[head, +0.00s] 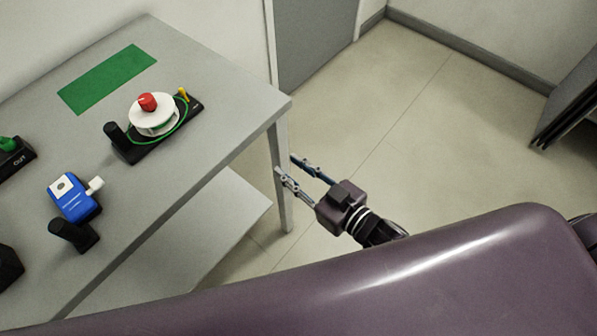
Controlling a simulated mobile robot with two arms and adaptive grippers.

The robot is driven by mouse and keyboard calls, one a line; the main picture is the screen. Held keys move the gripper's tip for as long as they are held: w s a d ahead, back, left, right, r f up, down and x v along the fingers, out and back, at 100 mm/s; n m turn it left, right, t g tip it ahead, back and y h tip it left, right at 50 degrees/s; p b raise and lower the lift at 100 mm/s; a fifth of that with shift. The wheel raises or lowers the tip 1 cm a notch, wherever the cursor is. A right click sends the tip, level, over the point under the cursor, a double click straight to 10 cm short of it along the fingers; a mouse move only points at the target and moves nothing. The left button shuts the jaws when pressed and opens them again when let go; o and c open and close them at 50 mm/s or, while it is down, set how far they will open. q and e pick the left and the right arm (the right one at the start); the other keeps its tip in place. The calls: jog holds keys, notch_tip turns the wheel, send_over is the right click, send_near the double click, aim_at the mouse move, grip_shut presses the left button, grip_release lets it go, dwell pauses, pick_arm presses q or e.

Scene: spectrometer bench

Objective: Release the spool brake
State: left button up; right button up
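The spool (153,120) is a white reel with green line around it, on a black base (131,152) on the bench. A red knob (147,101) sits on top of the reel. A black upright post or handle (116,134) stands at the base's near-left end, and a small yellow piece (183,93) is at its far-right end. Which part is the brake, I cannot tell for certain. My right gripper (285,165) is open and empty, its two fingers apart, beside the bench's right corner and away from the spool. My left gripper is not in view.
The grey bench (217,88) carries a green mat (108,78), a blue device (74,197) with a white knob, and black items at the left edge. A lower shelf (222,215) and a bench leg (280,180) are near my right gripper.

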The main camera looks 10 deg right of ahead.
jog(key=shift+w+d+f, duration=0.1)
jog(key=shift+d+f, duration=0.1)
jog(key=shift+f, duration=0.25)
jog(key=shift+w+d+f, duration=0.1)
jog(key=shift+d+f, duration=0.05)
jog(key=shift+f, duration=0.3)
jog(key=shift+s+f, duration=0.1)
